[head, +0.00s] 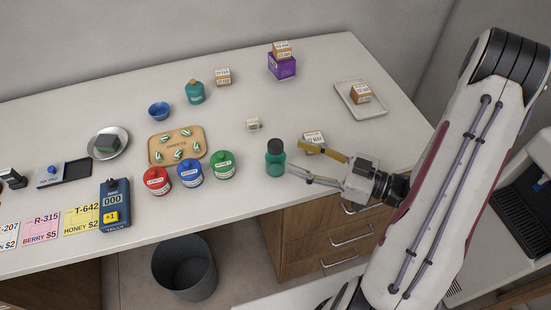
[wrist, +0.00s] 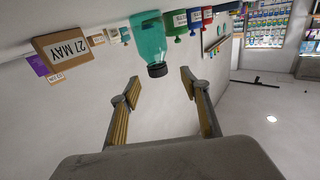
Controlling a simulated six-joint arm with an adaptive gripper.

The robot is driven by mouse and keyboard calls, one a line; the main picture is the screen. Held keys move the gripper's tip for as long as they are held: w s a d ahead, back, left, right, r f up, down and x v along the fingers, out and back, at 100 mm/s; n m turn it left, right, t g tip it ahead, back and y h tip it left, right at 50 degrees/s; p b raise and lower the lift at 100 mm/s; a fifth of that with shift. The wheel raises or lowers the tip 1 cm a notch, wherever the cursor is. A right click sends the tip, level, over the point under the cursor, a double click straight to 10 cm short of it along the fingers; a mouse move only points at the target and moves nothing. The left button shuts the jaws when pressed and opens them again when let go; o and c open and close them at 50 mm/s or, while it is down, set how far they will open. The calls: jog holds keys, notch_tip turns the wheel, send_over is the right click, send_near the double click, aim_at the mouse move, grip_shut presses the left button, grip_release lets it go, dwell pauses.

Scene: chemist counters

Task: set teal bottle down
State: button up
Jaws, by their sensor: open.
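The teal bottle (head: 275,160) with a dark cap stands upright on the counter near its front edge. In the wrist view the teal bottle (wrist: 149,38) appears upside down, its dark cap just beyond the fingertips. My gripper (head: 294,158) is open and empty just right of the bottle, its fingers pointing at it. In the wrist view my gripper (wrist: 160,78) shows its two fingers spread apart, with nothing between them. A second, rounder teal bottle (head: 194,93) with an orange top stands further back.
A dated box (head: 313,139) sits close behind my upper finger. Green (head: 223,165), blue (head: 190,173) and red (head: 157,181) jars stand left of the bottle. A tan sweets tray (head: 153,153) lies behind them. A white tray (head: 376,111) holds a box at back right.

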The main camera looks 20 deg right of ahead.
aim_at(275, 144)
jog(key=shift+x, duration=1.05)
jog(key=shift+w+a+r, duration=0.1)
jog(key=shift+w, duration=0.05)
jog(key=shift+w+a+r, duration=0.15)
jog(key=shift+w+a, duration=0.35)
jog(key=shift+w, duration=0.1)
jog(key=shift+w+a+r, duration=0.2)
jog(key=shift+w+a, duration=0.3)
jog(key=shift+w, duration=0.05)
jog(key=shift+x, duration=0.95)
jog(key=c, duration=1.2)
jog(key=shift+c, duration=0.2)
